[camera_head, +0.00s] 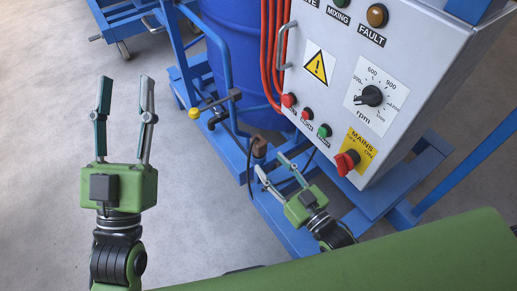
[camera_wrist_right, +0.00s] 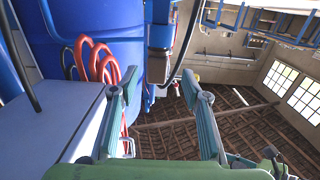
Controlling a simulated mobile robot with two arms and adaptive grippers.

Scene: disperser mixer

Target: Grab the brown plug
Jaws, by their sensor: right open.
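A small brown plug (camera_head: 259,148) shows in the head view on the blue frame, below the control box and just beyond my right gripper. My right gripper (camera_head: 271,163) is open with its fingertips close to the plug; I cannot tell whether they touch it. My left gripper (camera_head: 126,92) is open and empty, held up over the bare floor at the left.
The grey control box (camera_head: 330,100) with knobs and a red mains switch (camera_head: 346,162) overhangs close to my right gripper. Red hoses (camera_head: 272,50), a blue drum (camera_head: 235,60) and a pipe with a yellow knob (camera_head: 194,113) stand behind.

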